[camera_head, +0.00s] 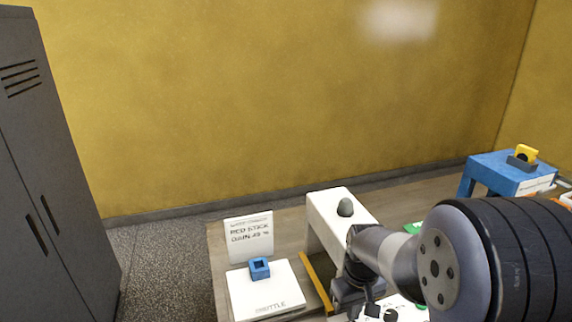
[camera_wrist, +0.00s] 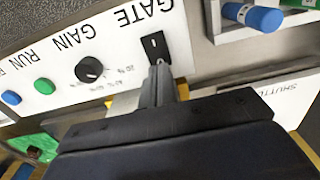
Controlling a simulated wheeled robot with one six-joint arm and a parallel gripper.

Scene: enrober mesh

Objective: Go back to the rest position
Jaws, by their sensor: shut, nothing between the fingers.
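My gripper shows in the wrist view (camera_wrist: 159,68), its narrow fingers closed together with nothing between them. The fingertips are at the lower end of a black switch (camera_wrist: 154,45) on a white panel (camera_wrist: 120,50) marked GATE, GAIN and RUN, upside down here. I cannot tell whether they touch it. A black knob (camera_wrist: 89,69), a green button (camera_wrist: 43,86) and a blue button (camera_wrist: 11,97) sit left of the switch. In the head view my arm reaches down over the table's right part; the fingertips are hard to make out there.
A white arch (camera_head: 340,200) with a grey dome stands beside my arm. A blue block (camera_head: 259,268) sits on a white SHUTTLE plate (camera_head: 268,295), before a sign (camera_head: 249,238). A blue stand (camera_head: 505,172) is at right, a grey locker (camera_head: 50,170) at left. Floor between locker and table is clear.

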